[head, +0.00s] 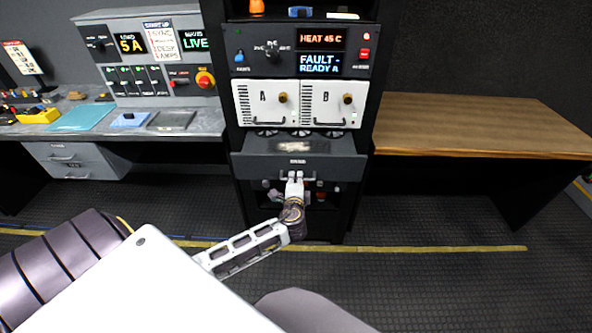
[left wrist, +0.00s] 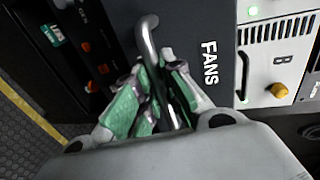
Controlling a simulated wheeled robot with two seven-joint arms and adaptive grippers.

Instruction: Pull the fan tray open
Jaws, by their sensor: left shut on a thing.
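The fan tray (head: 255,166) is the dark drawer below the two white modules in the rack; it stands partly out, with its top side showing. Its front, marked FANS, also shows in the left wrist view (left wrist: 225,25). My left gripper (head: 294,178) is at the middle of the tray's front. In the left wrist view its green-padded fingers (left wrist: 160,100) are closed around the tray's metal bar handle (left wrist: 146,40). The lower part of the handle is hidden by the fingers. My right gripper is in neither view.
White modules A (head: 262,103) and B (head: 328,104) sit above the tray, under a panel (head: 300,50) reading HEAT 45 C and FAULT - READY A. An open shelf with small items is below. A wooden desk (head: 470,125) stands right, a grey console desk (head: 190,125) left. The floor in front is clear.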

